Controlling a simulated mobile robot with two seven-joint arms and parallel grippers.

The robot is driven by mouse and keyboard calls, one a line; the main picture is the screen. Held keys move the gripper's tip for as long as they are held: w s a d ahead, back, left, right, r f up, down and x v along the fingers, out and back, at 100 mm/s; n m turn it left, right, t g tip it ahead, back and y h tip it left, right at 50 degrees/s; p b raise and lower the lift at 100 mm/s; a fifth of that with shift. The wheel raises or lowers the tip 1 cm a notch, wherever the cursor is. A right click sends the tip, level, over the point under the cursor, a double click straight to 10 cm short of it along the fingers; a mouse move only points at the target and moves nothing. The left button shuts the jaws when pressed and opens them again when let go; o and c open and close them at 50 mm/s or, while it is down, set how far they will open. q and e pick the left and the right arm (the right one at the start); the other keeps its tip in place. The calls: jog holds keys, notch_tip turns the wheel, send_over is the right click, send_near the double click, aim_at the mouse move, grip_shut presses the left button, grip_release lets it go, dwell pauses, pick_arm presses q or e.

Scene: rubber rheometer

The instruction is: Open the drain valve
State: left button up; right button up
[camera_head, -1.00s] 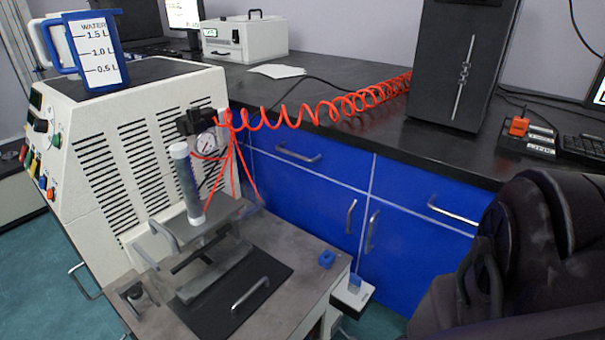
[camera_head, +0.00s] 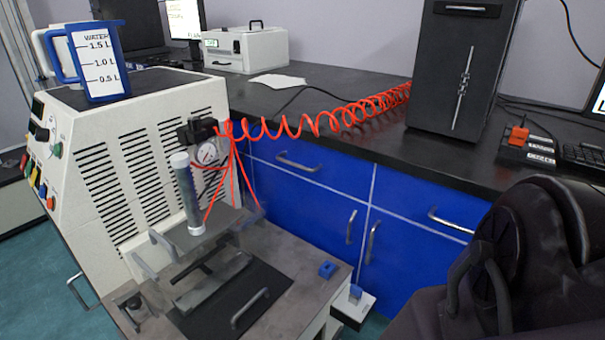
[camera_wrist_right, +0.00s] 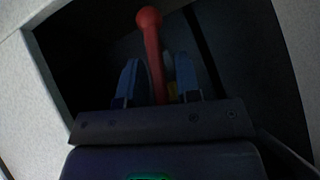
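A red lever (camera_wrist_right: 154,58) with a round knob at its top shows in the right wrist view; it looks like the drain valve's handle, but the valve body is hidden. My right gripper (camera_wrist_right: 158,72) has its two blue fingers spread on either side of the lever, with a narrow gap visible on each side. Whether a finger touches the lever I cannot tell. Neither the lever nor my right gripper shows in the head view, where only my dark right arm appears at lower right. My left gripper is in neither view.
The lever stands in a dark recess edged by pale panels (camera_wrist_right: 27,95). The head view shows a white machine (camera_head: 120,150) with a water jug (camera_head: 97,62) on top, a press table (camera_head: 300,265), blue cabinets (camera_head: 310,205) and a black bench (camera_head: 380,145).

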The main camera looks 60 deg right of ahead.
jog(key=shift+o, duration=0.4)
jog(key=shift+s+d, duration=0.15)
jog(key=shift+s, duration=0.05)
jog(key=shift+s+f, duration=0.1)
jog(key=shift+d, duration=0.1)
jog(key=shift+m+y, duration=0.5)
